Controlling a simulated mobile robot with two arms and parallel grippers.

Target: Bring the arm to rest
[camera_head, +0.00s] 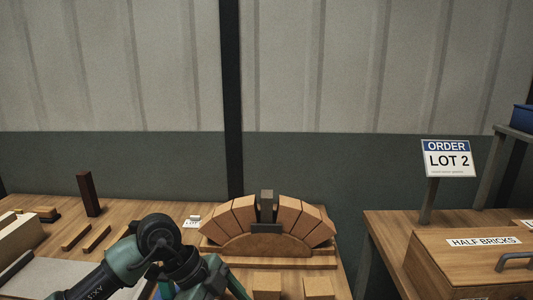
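My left arm (125,259) comes in from the lower left and bends down over the front of the workbench (140,207). Its far end runs off the bottom edge, and I see no fingertips of the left gripper. My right arm and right gripper are not in view. Just right of my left arm stands a brick arch (240,210) on a curved wooden form (264,246). A grey upright block with dark sides (266,203) stands at the arch's crown. My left arm appears apart from the arch.
Two small blocks (318,288) lie in front of the arch. A dark upright brick (88,194) and thin strips (76,237) are at the left. A wooden box labelled HALF BRICKS (450,265) and an ORDER LOT 2 sign (447,159) stand at the right, beyond a gap.

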